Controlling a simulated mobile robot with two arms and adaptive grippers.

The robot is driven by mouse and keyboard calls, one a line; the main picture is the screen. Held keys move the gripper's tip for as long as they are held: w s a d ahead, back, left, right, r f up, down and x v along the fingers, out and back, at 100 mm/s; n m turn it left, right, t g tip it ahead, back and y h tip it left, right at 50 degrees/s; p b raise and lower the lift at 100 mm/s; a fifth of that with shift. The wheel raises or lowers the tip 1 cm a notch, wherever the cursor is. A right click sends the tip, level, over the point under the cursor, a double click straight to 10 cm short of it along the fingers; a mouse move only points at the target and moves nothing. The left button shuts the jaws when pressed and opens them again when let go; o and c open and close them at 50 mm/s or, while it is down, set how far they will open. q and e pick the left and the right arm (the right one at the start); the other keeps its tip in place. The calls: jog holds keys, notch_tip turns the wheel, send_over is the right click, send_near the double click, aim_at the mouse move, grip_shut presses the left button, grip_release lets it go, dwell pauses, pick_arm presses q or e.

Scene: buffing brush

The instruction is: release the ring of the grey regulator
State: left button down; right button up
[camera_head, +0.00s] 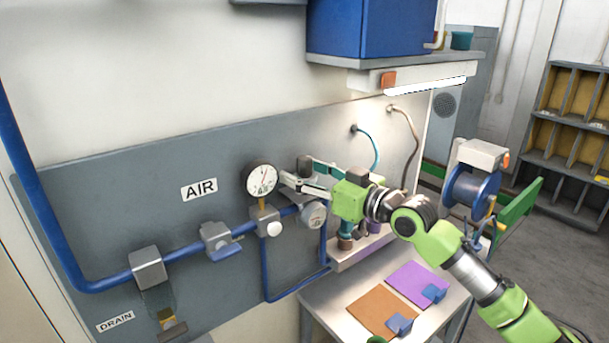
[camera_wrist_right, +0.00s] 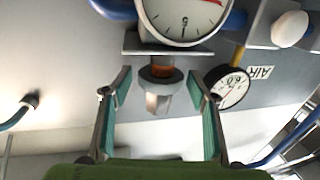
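The grey regulator's knob (camera_wrist_right: 158,100) hangs in the middle of the right wrist view, with an orange band (camera_wrist_right: 161,72) between it and the grey body. In the head view the regulator's dark top (camera_head: 305,164) shows beside the fingers, partly hidden by them. Its round dial (camera_head: 313,214) sits below them and also shows at the top of the wrist view (camera_wrist_right: 184,18). My right gripper (camera_head: 302,177) is open, its teal-padded fingers (camera_wrist_right: 159,90) on either side of the knob, with a gap on both sides. My left gripper is not in view.
A white gauge (camera_head: 262,180) stands close to the left of the fingers on the blue pipe (camera_head: 188,254). A shelf (camera_head: 349,258) with fittings lies below my gripper. The workbench holds an orange mat (camera_head: 372,310) and a purple mat (camera_head: 410,280).

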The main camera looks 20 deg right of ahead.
jog(key=shift+s+d+f, duration=0.1)
jog(key=v, duration=1.1)
jog(key=shift+s+d, duration=0.2)
jog(key=shift+s, duration=0.15)
jog(key=shift+f, duration=0.1)
